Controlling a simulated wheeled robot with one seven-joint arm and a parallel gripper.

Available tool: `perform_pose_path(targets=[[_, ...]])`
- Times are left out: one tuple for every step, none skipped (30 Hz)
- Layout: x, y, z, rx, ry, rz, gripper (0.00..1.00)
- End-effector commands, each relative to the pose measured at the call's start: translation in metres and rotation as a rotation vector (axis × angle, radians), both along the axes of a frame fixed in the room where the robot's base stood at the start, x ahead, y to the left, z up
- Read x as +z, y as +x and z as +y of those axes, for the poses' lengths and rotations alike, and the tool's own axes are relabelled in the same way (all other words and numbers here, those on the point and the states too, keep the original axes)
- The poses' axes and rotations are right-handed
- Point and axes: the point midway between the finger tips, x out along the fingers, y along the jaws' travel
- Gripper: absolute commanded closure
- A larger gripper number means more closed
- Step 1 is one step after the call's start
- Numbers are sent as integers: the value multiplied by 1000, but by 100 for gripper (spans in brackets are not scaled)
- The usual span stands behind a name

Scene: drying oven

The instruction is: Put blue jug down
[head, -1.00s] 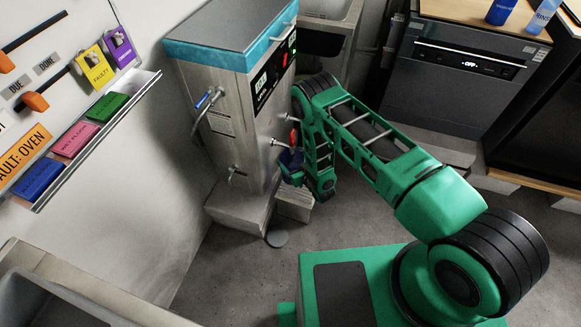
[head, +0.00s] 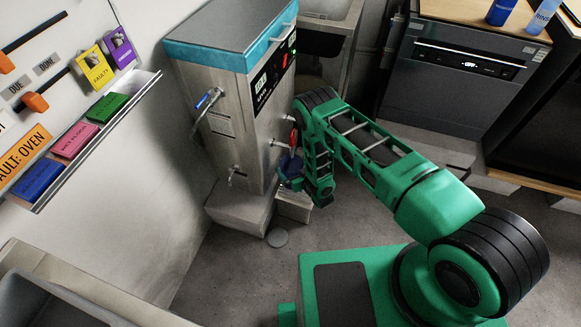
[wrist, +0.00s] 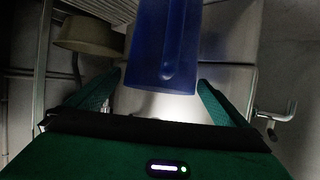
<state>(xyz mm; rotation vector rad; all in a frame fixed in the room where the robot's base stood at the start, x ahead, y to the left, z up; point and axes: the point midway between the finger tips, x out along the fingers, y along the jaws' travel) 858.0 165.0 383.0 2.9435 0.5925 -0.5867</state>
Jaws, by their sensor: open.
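The blue jug (head: 291,168) is low at the front of the steel unit, below its taps, partly hidden by my green arm in the head view. In the wrist view the jug (wrist: 166,45) is upright and fills the upper middle, its top cut off by the frame. My gripper (wrist: 158,82) is open, with one finger on each side of the jug's lower part and visible gaps beside it. The jug appears to rest on a pale block (head: 293,203) at the unit's foot, but the contact is hard to see.
The steel unit (head: 222,150) with a teal-edged top stands close beside the arm, with a red tap handle (head: 293,138) just above the jug. A beige bowl (wrist: 88,35) is at the wrist view's upper left.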

Motion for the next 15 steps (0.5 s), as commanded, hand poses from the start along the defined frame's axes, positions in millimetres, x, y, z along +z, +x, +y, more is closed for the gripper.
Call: perform_pose_path(targets=[[1, 0, 0, 0, 0, 0, 1], [2, -1, 0, 0, 0, 0, 1], [3, -3, -2, 0, 0, 0, 1], [4, -6, -2, 0, 0, 1, 1], [5, -9, -4, 0, -1, 2, 1], [7, -14, -6, 0, -1, 2, 1], [9, -18, -8, 0, -1, 2, 1], [10, -23, -9, 0, -2, 4, 1], [14, -29, -12, 0, -1, 3, 1], [16, -35, -14, 0, -2, 4, 1], [18, -40, -17, 0, -1, 3, 1], [22, -47, -20, 0, -1, 3, 1], [24, -52, -22, 0, -1, 3, 1], [26, -57, -24, 0, -1, 3, 1], [29, -64, -27, 0, -1, 3, 1]])
